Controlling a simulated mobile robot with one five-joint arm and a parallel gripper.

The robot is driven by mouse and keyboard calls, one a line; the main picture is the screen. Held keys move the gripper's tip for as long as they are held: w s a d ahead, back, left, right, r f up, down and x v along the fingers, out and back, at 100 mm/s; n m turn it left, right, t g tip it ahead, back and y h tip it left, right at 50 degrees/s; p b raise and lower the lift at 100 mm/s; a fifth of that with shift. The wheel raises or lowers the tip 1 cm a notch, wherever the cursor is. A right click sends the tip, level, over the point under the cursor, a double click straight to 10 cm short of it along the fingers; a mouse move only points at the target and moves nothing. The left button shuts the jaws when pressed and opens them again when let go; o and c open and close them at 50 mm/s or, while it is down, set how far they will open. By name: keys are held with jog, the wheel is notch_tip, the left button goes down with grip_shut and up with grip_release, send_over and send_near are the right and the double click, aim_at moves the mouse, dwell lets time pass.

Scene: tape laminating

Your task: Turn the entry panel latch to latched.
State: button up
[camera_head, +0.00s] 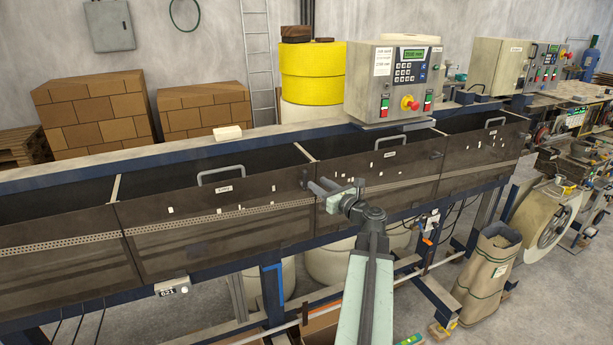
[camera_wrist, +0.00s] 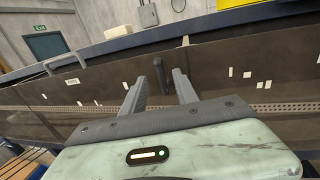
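The entry panel (camera_head: 215,225) is a dark, see-through cover with a grey handle (camera_head: 220,174) and a small white label (camera_head: 225,188). Its latch is a small dark lever (camera_head: 304,179) near the panel's upper right corner. In the wrist view the latch (camera_wrist: 160,74) hangs down from a round pivot, roughly upright in the picture. My gripper (camera_head: 321,187) is close in front of the panel at the latch. In the wrist view my gripper (camera_wrist: 159,84) is open, with one finger on each side of the latch. I see no clear contact. I cannot tell whether the latch is latched.
A control box (camera_head: 397,80) with a red knob stands above the line to the right. Neighbouring dark panels continue on both sides, with another handle (camera_head: 391,140). A brown sack (camera_head: 490,262) and a large wheel (camera_head: 545,218) stand on the floor at right.

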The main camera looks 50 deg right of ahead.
aim_at(306, 175)
jog(key=w, duration=0.3)
jog(key=w+d, duration=0.1)
jog(key=w, duration=0.3)
jog(key=shift+d, duration=0.2)
jog(key=shift+c, duration=0.4)
grip_shut()
